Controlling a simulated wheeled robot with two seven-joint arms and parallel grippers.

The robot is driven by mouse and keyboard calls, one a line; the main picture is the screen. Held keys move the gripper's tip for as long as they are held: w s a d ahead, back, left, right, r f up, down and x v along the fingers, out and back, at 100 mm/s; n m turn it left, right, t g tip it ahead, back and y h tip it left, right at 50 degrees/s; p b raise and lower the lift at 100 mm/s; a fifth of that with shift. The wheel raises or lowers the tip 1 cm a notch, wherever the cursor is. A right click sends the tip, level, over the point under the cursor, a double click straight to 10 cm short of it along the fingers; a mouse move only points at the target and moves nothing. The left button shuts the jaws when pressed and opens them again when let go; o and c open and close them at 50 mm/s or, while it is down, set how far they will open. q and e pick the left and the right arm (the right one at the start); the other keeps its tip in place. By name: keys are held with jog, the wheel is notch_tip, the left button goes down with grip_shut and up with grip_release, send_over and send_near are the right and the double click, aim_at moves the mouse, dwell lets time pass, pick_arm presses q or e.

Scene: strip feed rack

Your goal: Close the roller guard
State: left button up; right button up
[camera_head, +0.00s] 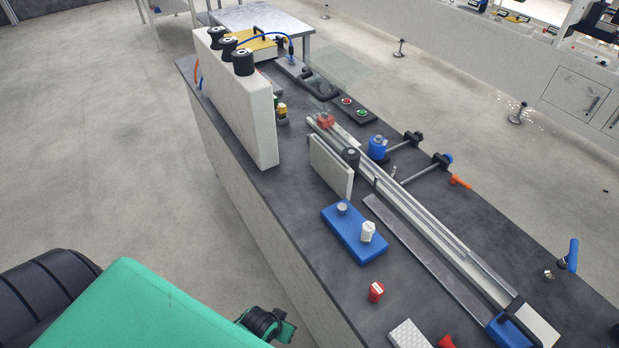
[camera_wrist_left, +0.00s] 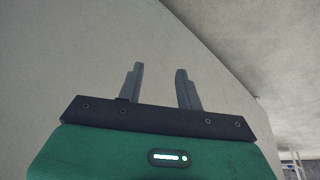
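A clear, see-through panel (camera_head: 345,66), which looks like the roller guard, stands at the far end of the bench beside dark rollers or a dark handle (camera_head: 322,82). Its exact tilt is hard to tell. My right gripper is not in view.
A tall white housing (camera_head: 235,100) with black knobs stands on the bench's left edge. A blue block (camera_head: 355,232) with two posts, a red cylinder (camera_head: 376,292) and an upright pale plate (camera_head: 330,166) stand nearer. A button box (camera_head: 354,108) lies beside the panel. Floor left of the bench is clear.

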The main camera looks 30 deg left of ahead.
pick_arm(q)
jog(key=w+r+n+t+b, duration=0.1)
jog(key=w+r, duration=0.1)
jog(key=r, duration=0.9)
jog(key=w+r+n+t+b, duration=0.1)
jog(key=w+r+t+b, duration=0.15)
jog(key=r, duration=0.85)
jog(key=n+t+h, duration=0.2)
jog(key=n+t, duration=1.2)
jog(key=n, duration=0.2)
send_near(309, 85)
jog(key=p+x, duration=0.2)
jog(key=x, duration=0.2)
jog(key=p+x, duration=0.2)
jog(key=x, duration=0.2)
jog(key=shift+w+f, duration=0.15)
jog(key=shift+w, duration=0.1)
jog(key=shift+w+d+p, duration=0.15)
jog(key=shift+w+p, duration=0.15)
jog(key=shift+w, duration=0.3)
grip_shut()
